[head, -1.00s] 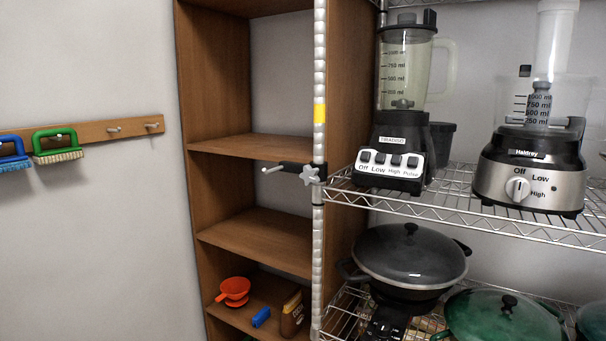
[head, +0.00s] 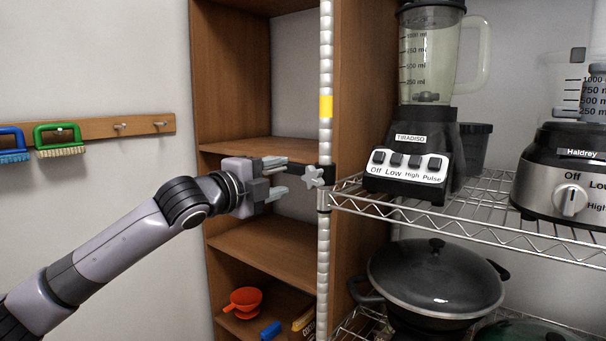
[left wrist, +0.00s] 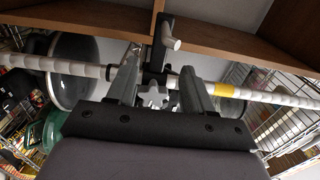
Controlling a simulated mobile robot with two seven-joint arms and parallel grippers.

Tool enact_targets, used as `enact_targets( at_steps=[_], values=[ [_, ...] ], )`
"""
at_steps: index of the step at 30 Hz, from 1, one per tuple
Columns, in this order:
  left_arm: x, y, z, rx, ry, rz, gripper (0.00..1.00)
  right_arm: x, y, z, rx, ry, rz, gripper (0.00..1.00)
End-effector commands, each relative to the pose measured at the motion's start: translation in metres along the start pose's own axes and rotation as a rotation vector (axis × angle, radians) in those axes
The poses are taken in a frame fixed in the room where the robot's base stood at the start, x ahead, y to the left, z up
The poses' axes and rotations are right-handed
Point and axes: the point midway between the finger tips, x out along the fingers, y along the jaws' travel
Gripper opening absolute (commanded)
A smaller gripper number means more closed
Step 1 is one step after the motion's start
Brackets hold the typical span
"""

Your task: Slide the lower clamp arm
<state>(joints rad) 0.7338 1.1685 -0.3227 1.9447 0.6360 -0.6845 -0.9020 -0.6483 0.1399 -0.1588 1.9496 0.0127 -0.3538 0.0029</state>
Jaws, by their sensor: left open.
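A black clamp with a grey star-shaped knob (head: 314,177) sits on the upright silver rack pole (head: 325,235), just below a yellow band (head: 326,106). My left gripper (head: 284,177) is open, just left of the knob, at the clamp's height. In the left wrist view, my open fingers (left wrist: 160,85) are on either side of the star knob (left wrist: 153,98), with the clamp's black arm and its pale peg (left wrist: 172,43) beyond. I cannot tell whether a finger touches the clamp. In the head view the gripper hides the peg. My right gripper is out of view.
A wooden shelf unit (head: 230,70) stands behind the pole. The wire rack (head: 480,225) to the right bears a blender (head: 410,160) and a food processor (head: 570,175); a lidded pan (head: 436,275) is below. Brushes (head: 58,140) hang on the left wall rail.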

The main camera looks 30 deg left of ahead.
Motion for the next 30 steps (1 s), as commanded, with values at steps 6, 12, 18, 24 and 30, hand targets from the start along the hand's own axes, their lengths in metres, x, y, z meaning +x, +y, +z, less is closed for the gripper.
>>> enact_targets(
  at_steps=[6, 12, 18, 24, 30],
  values=[
    [0.022, -0.002, -0.001, -0.006, 0.003, 0.000, 0.51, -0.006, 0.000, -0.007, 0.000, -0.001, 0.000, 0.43],
    [0.049, -0.002, -0.001, -0.006, 0.003, 0.001, 0.51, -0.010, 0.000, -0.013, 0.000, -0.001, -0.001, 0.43],
    [0.065, 0.000, -0.001, -0.004, 0.002, 0.001, 0.51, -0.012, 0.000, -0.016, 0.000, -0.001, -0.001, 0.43],
    [0.070, 0.001, -0.001, -0.002, 0.002, 0.001, 0.51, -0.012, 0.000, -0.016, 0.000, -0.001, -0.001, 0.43],
    [0.069, 0.001, -0.001, -0.002, 0.002, 0.001, 0.41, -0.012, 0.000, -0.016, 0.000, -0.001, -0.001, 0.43]
  ],
)
